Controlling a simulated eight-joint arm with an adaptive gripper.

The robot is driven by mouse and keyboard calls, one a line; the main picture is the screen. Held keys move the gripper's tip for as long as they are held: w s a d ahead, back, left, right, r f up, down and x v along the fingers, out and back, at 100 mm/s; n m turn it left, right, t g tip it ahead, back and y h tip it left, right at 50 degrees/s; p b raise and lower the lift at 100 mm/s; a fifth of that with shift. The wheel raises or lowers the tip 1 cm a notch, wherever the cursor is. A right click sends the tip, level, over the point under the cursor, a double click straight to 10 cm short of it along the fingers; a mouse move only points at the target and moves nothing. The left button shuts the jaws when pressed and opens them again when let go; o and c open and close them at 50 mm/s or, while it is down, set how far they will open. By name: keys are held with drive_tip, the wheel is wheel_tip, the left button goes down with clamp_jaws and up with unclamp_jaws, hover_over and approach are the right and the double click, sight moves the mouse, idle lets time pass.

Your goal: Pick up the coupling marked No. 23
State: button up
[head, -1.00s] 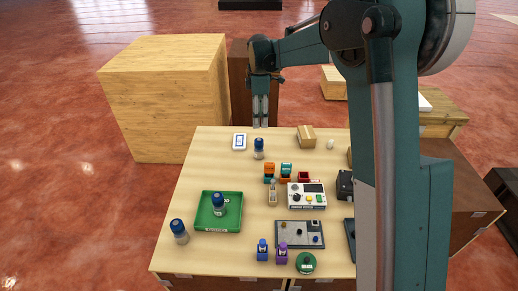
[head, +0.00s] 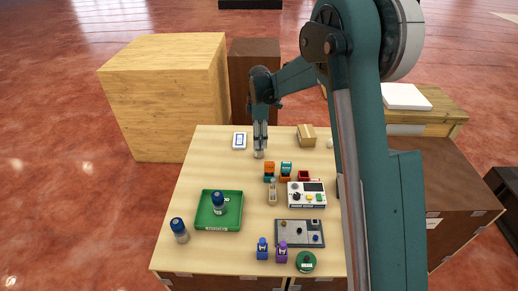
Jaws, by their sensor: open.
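My gripper (head: 260,146) points down at the back of the table, with its open fingers at a blue-topped grey cylinder. Only that cylinder's lower part (head: 258,155) shows; its top is hidden by the fingers. I cannot tell whether they touch it. A similar cylinder (head: 218,204) stands in the green tray (head: 233,224). Another cylinder (head: 179,231) stands on the table at the front left. No marking No. 23 is readable, so I cannot tell which thing bears it.
A white device (head: 239,141) lies just left of my gripper, and a cardboard box (head: 306,136) sits to its right. Orange and teal items (head: 277,171), a control box (head: 306,195) and a grey board (head: 299,234) lie nearer. The table's left back is clear.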

drive_tip(key=shift+f, duration=1.3)
drive_tip(key=shift+a+f+p, duration=0.1)
drive_tip(key=shift+f+p, duration=0.25)
drive_tip(key=shift+f, duration=2.25)
drive_tip(key=c, duration=1.3)
